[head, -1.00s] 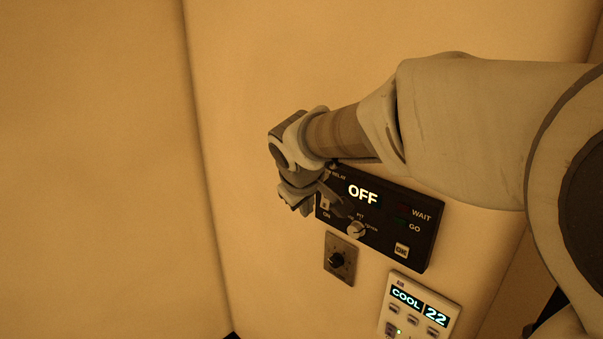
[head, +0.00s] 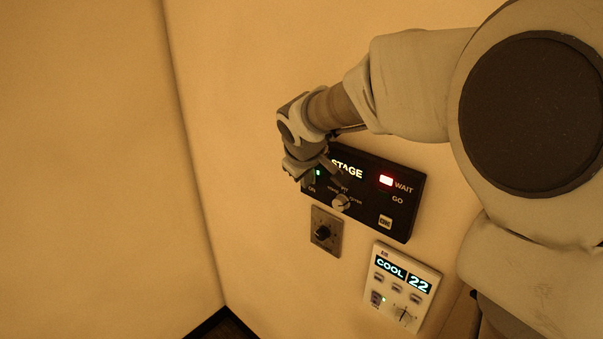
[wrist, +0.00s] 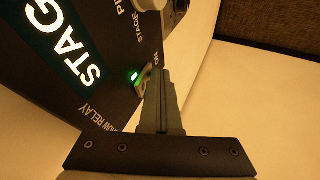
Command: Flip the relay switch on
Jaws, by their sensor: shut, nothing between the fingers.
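The black relay panel (head: 362,212) is on the wall; its display reads STAGE and the red WAIT lamp (head: 386,180) is lit. The relay switch (wrist: 146,82) sits beside the ON label in the wrist view, with a lit green light (wrist: 133,76) on or beside it.
A pointer knob (head: 341,202) and a small pale button (head: 385,222) are on the same panel. Below are a grey dial plate (head: 326,231) and a white COOL 22 panel (head: 405,287). Bare wall lies left of my gripper.

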